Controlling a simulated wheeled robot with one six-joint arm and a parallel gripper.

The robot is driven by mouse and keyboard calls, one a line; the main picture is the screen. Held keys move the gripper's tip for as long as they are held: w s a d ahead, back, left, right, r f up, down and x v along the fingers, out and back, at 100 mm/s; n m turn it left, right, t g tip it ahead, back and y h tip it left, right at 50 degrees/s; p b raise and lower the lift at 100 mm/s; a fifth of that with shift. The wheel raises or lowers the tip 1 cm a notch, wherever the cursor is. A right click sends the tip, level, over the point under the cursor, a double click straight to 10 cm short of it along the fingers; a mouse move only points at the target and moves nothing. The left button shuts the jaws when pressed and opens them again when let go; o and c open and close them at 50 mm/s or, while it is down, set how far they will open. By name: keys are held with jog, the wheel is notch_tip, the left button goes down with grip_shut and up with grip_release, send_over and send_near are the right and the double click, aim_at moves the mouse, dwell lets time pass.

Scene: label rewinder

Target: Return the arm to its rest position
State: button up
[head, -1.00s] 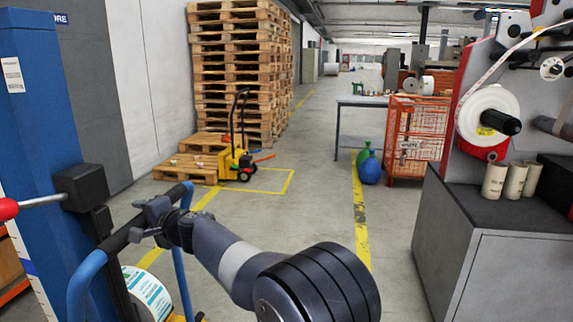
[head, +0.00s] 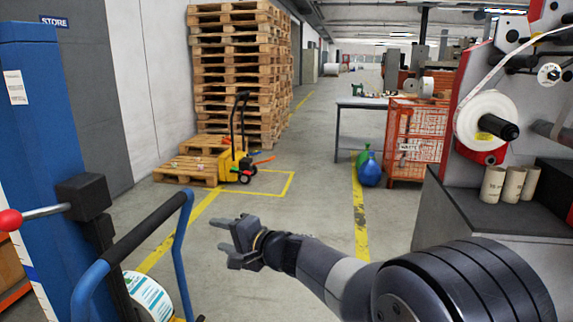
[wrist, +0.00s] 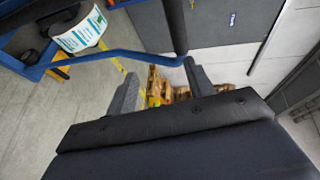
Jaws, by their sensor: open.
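My gripper (head: 219,236) is in the middle of the head view, in the air over the aisle floor. Its two fingers point left and are spread apart with nothing between them. In the wrist view the open fingers (wrist: 160,78) also show, with the floor and pallets far beyond. My arm reaches in from the lower right of the head view. The fingers are to the right of the blue-framed trolley's handle (head: 146,232), with a visible gap in the head view.
A white labelled roll (head: 150,296) sits by the trolley at lower left; it also shows in the wrist view (wrist: 80,28). A grey cabinet (head: 470,215) with cardboard cores (head: 493,184) stands at right. A pallet truck (head: 235,163) and stacked pallets are farther back. The central aisle is clear.

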jog(key=s+d+p, duration=0.2)
jog(key=d+p, duration=0.4)
jog(key=d, duration=0.6)
jog(key=shift+s, duration=0.2)
